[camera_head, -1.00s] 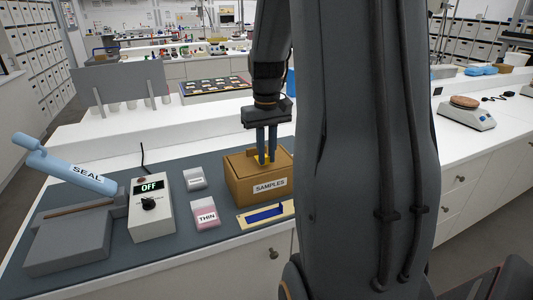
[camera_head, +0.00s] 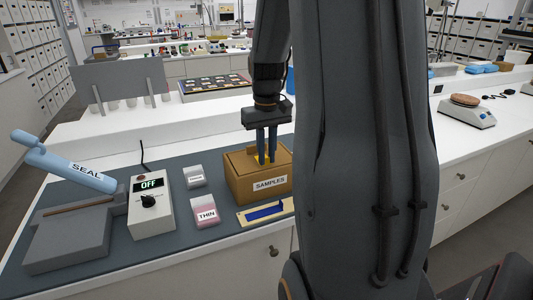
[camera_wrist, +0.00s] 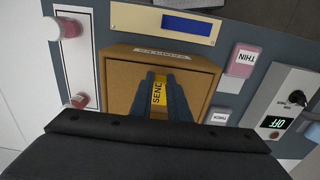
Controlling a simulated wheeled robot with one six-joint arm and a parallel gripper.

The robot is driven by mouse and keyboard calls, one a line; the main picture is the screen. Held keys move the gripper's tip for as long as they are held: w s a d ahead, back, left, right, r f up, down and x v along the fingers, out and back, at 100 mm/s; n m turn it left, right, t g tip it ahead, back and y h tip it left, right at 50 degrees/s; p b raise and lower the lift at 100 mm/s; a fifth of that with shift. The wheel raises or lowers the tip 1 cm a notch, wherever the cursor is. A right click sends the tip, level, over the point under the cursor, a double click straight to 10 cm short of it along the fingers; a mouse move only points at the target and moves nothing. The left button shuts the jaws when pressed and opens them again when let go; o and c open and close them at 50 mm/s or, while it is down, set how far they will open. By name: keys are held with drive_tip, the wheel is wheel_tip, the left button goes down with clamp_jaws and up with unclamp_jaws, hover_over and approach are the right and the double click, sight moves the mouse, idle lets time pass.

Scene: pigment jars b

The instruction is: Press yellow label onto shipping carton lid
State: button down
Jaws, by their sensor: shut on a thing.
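The shipping carton (camera_head: 240,188) is a brown box marked SAMPLES, standing on the grey mat; its lid also shows in the wrist view (camera_wrist: 205,81). My gripper (camera_head: 266,160) points down at the top of the carton and is shut on the yellow label (camera_wrist: 159,92), which reads SEND. The label lies between the fingertips, at or just above the lid; I cannot tell whether it touches. In the head view only a small yellow part of the label (camera_head: 264,160) shows between the fingers.
A sealer with a blue SEAL handle (camera_head: 70,169), a control box reading OFF (camera_head: 150,210), a pink THIN packet (camera_head: 206,212) and a small grey packet (camera_head: 195,176) stand left of the carton. A cream strip with a blue panel (camera_head: 265,212) lies in front.

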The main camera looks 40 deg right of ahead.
sight(267, 158)
drive_tip(key=c, duration=1.6)
unclamp_jaws()
wheel_tip(267, 158, up, 6)
drive_tip(key=p, duration=0.5)
drive_tip(key=shift+p, duration=0.35)
drive_tip(key=s+a+f+n+b, duration=0.1)
drive_tip(key=s+a+f+b, duration=0.1)
drive_tip(key=a, duration=0.5)
drive_tip(key=s+a+f+n+t+b, duration=0.1)
drive_tip(key=s+a+f+b, duration=0.2)
drive_tip(key=a+f, duration=0.3)
drive_tip(key=s+a+f+b, duration=0.2)
drive_tip(key=s+a+f, duration=0.2)
drive_tip(key=a, duration=0.6)
drive_tip(key=shift+s+f+n, duration=0.1)
drive_tip(key=shift+f+n, duration=0.05)
drive_tip(key=shift+n, duration=0.25)
